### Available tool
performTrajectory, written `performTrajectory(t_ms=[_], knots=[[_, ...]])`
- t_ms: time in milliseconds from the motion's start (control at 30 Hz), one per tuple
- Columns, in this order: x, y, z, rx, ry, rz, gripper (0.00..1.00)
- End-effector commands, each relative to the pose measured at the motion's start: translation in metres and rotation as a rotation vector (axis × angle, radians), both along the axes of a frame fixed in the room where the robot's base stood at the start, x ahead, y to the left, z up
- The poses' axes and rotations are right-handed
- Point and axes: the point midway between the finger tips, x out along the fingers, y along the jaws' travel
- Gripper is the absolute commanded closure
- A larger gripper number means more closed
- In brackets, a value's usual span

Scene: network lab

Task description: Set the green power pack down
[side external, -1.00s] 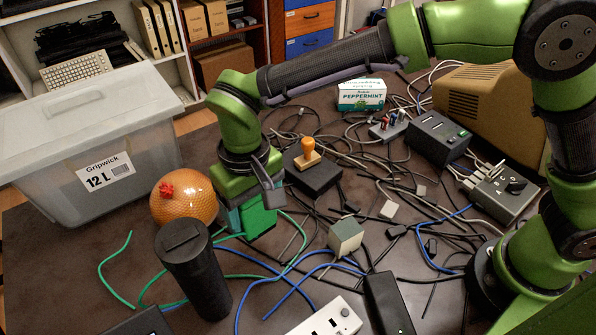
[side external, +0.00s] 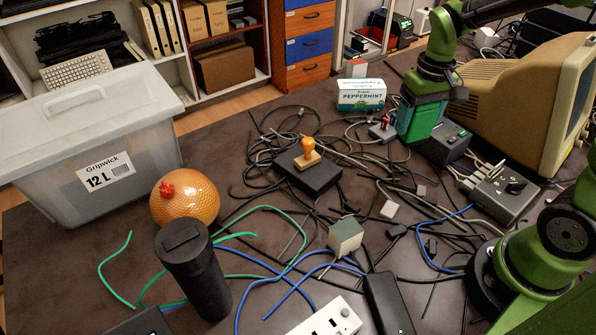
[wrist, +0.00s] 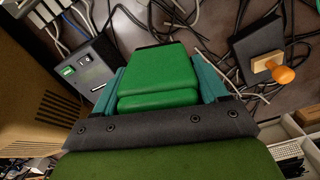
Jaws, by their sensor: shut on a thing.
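The green power pack (side external: 419,120) is upright between the jaws of my gripper (side external: 424,108), at the back right of the table. In the wrist view the pack (wrist: 157,72) shows as a green block between the two teal fingers, and my gripper (wrist: 160,92) is shut on it. In the side view it overlaps the black box with a green switch (side external: 446,143). I cannot tell whether its underside touches the table or cables.
The peppermint box (side external: 362,97) stands just left of the pack. The beige monitor (side external: 505,95) is close on the right. A grey switch box (side external: 503,195), tangled cables and a black box with an orange-handled stamp (side external: 307,155) lie nearer. An orange ball (side external: 184,205) is at left.

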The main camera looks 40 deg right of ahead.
Motion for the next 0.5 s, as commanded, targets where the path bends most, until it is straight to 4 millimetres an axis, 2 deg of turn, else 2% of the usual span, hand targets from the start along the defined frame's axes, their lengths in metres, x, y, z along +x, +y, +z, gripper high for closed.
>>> performTrajectory(t_ms=[33, 100, 200, 367, 500], knots=[[-0.014, -0.012, -0.004, 0.0, 0.002, 0.015, 0.74], [-0.031, -0.02, -0.011, 0.0, 0.009, 0.065, 0.74], [-0.045, -0.019, -0.022, 0.001, 0.021, 0.168, 0.74], [-0.046, -0.019, -0.032, -0.005, 0.021, 0.262, 0.74], [-0.047, -0.019, -0.054, -0.005, 0.023, 0.276, 0.74]])
